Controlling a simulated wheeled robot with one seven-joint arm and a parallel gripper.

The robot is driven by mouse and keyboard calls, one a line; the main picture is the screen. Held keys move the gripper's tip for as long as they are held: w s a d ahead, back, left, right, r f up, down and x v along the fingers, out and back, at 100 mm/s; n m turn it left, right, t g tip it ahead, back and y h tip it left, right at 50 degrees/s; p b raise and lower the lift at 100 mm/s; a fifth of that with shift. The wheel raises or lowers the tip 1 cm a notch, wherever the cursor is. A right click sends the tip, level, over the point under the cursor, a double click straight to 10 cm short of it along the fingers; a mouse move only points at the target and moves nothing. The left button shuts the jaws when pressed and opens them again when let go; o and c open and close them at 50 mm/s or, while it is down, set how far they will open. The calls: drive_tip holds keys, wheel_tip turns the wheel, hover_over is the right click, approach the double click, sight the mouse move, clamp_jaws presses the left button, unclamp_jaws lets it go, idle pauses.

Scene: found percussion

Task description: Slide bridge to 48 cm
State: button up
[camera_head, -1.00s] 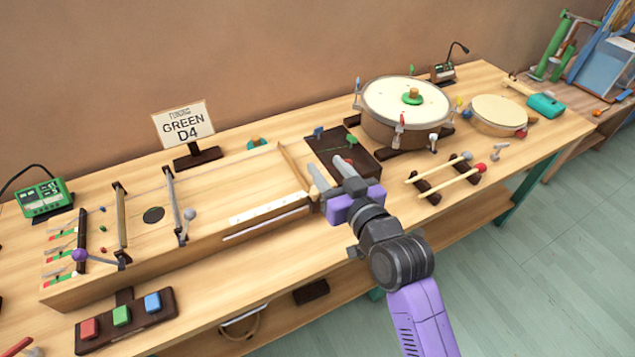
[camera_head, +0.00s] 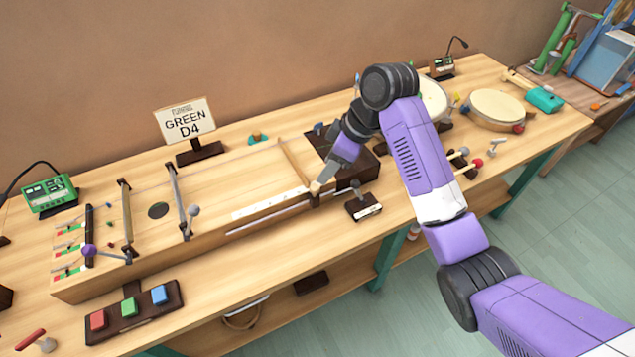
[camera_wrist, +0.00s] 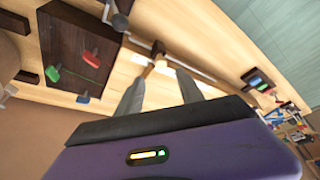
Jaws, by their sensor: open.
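The long wooden string box (camera_head: 150,262) lies along the table with thin strings over its top. My gripper (camera_head: 317,187) is at the box's right end, well right of that bar. In the wrist view my open gripper (camera_wrist: 160,90) points at a small tan-tipped piece (camera_wrist: 158,62) just beyond its fingertips; contact cannot be told.
A sign (camera_head: 186,122) reads GREEN D4. A dark tray with coloured pegs (camera_wrist: 75,50) sits beside my gripper. A dark block with a knob (camera_head: 363,207) stands at the near edge. Coloured buttons (camera_head: 128,307) lie front left; drums (camera_head: 495,108) stand right.

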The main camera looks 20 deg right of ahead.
sight(315, 187)
drive_tip(key=x, duration=0.7)
drive_tip(key=shift+a+f+p, duration=0.1)
drive_tip(key=shift+f+p, duration=0.25)
drive_tip(key=shift+f, duration=0.1)
clamp_jaws()
idle(1.0)
